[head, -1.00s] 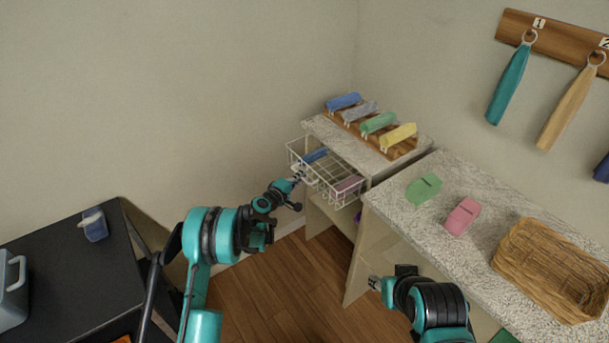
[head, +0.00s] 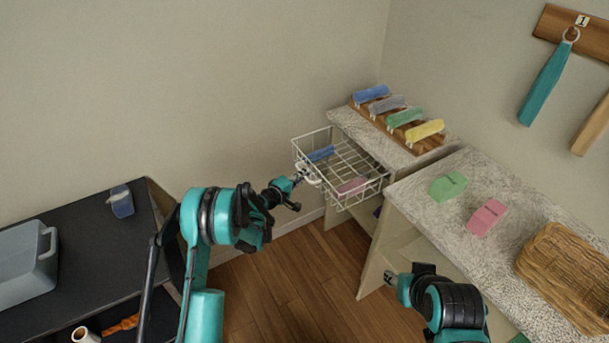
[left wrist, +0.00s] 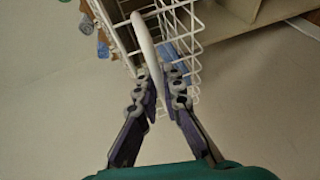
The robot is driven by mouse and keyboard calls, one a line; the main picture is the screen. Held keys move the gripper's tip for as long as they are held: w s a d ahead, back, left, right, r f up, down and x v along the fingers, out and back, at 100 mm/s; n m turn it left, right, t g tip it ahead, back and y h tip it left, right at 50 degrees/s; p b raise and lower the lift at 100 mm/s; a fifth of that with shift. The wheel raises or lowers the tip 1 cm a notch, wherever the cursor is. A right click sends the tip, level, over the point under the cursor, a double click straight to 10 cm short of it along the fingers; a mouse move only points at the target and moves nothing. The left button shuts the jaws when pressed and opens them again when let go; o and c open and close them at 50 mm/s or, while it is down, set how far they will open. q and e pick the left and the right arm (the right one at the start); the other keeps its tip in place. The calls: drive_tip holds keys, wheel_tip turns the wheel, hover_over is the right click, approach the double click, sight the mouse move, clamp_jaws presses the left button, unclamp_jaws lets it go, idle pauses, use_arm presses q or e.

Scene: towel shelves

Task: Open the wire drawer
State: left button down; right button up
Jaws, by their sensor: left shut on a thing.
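The white wire drawer (head: 340,165) sticks out from under the small shelf top, with a blue towel (head: 321,153) and a pink towel (head: 352,185) inside. My left gripper (head: 301,177) is at the drawer's front. In the left wrist view the fingers of my left gripper (left wrist: 164,92) are shut on the drawer's white handle (left wrist: 148,45), with the wire basket (left wrist: 180,22) just beyond. My right gripper (head: 390,278) is low beside the counter, away from the drawer; its fingers are too small to judge.
Rolled towels (head: 404,117) lie on a wooden rack on the shelf top. The speckled counter (head: 455,215) holds green and pink folded towels and a wicker basket (head: 566,268). A black table (head: 95,240) with a grey box stands left. Wooden floor between is clear.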

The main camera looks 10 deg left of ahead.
use_arm(q)
drive_tip(key=c, duration=1.6)
unclamp_jaws()
drive_tip(key=shift+c, duration=0.2)
drive_tip(key=v, duration=1.2)
